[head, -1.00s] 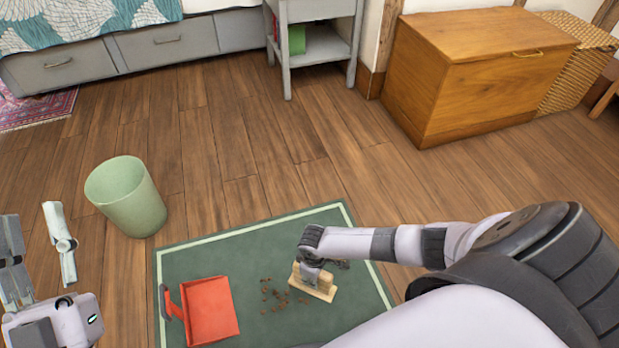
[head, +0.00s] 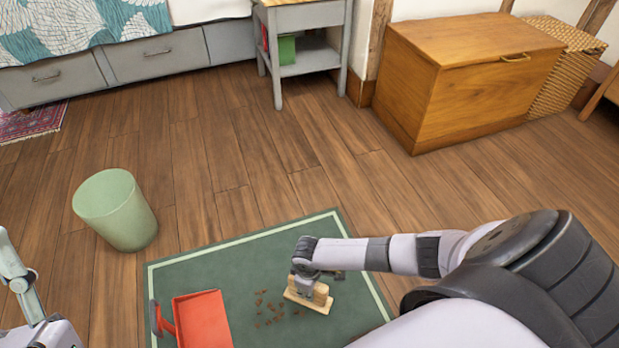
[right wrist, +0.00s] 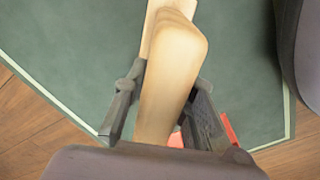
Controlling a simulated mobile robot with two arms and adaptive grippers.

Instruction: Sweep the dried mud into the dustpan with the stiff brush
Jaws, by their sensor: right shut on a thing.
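The stiff brush (head: 318,298) is a pale wooden block with its lower side at the green mat (head: 250,260). My right gripper (head: 305,278) is shut on it. The right wrist view shows the brush's wood (right wrist: 170,75) between the two fingers (right wrist: 160,110). The dried mud (head: 267,308) lies as brown crumbs on the mat, just left of the brush. The red dustpan (head: 203,318) lies left of the crumbs, with its handle on its left side. Part of my left arm is at the lower left edge; its gripper's fingers are not in view.
A green bin (head: 118,212) stands on the wooden floor left of the mat. A wooden chest (head: 470,85), a grey nightstand (head: 305,50) and a bed with drawers (head: 150,62) stand at the back. The floor between them and the mat is clear.

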